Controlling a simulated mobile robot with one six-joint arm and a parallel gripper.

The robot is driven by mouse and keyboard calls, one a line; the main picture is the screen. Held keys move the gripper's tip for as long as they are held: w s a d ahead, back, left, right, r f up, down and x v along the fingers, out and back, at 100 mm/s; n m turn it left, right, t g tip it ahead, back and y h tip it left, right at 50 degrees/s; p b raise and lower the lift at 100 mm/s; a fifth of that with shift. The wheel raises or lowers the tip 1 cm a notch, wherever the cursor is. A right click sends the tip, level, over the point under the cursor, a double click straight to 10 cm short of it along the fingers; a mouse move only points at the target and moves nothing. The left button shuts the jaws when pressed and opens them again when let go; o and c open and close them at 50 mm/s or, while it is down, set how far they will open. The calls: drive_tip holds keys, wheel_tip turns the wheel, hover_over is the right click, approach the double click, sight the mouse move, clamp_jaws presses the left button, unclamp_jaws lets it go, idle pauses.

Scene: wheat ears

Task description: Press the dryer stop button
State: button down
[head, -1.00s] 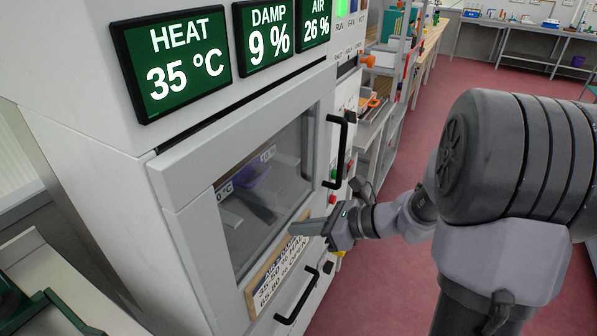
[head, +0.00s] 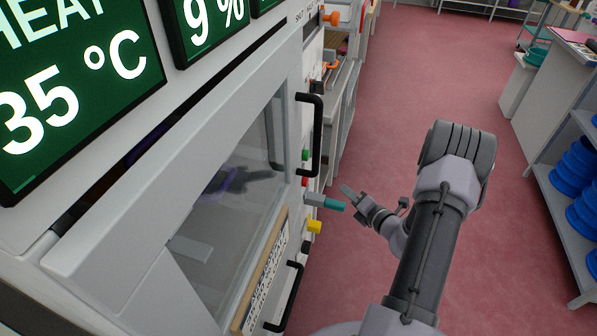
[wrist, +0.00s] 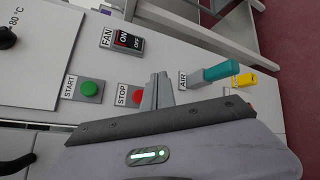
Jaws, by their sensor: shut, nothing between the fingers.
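The dryer's red stop button (wrist: 136,98) sits beside its STOP label in the wrist view. My gripper's fingers cover its right edge in that view. In the head view the red button (head: 304,182) is a small spot on the dryer's side panel, below the green one. My gripper (wrist: 160,80) is shut and empty, just right of the button in the wrist view. In the head view my gripper (head: 347,190) points at the panel, with a visible gap between it and the red button. The green START button (wrist: 89,88) is left of STOP.
A teal-handled AIR lever (wrist: 220,71) and a yellow control (wrist: 245,80) stick out close to my fingers. A FAN switch (wrist: 129,40) is above. The dryer door's black handle (head: 317,135) juts out nearby.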

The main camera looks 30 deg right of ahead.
sight(305, 182)
drive_tip(key=shift+s, duration=0.25)
drive_tip(key=w+a, duration=0.5)
drive_tip(key=w, duration=0.1)
drive_tip(key=shift+w+a, duration=0.35)
drive_tip(key=shift+w, duration=0.05)
idle(1.9)
drive_tip(key=shift+w+a, duration=0.3)
drive_tip(key=shift+w+a, duration=0.35)
drive_tip(key=shift+w, duration=0.05)
idle(0.8)
idle(0.4)
drive_tip(key=shift+s+d, duration=0.6)
drive_tip(key=shift+s, duration=0.1)
drive_tip(key=shift+s+d, duration=0.1)
